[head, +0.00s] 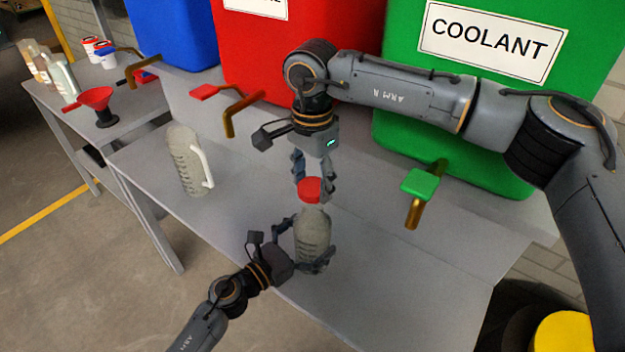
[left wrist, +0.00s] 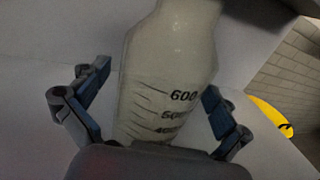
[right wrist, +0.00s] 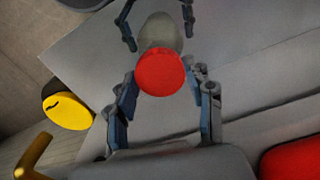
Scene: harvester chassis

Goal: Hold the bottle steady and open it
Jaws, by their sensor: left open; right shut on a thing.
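A grey translucent bottle (head: 312,236) with a red cap (head: 309,190) stands upright on the grey table. My right gripper (head: 314,182) comes down from above and is shut on the red cap, which also shows in the right wrist view (right wrist: 160,72). The cap is at the bottle's mouth; I cannot tell whether it is still threaded on. My left gripper (head: 306,250) is open, with its fingers on either side of the bottle's body. In the left wrist view the bottle (left wrist: 168,75) has volume marks and stands between the spread fingers (left wrist: 155,112).
A clear jug (head: 185,160) with a white handle stands to the left on the table (head: 400,290). Behind are blue, red and green (head: 440,130) tanks with taps. The table's front right is clear.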

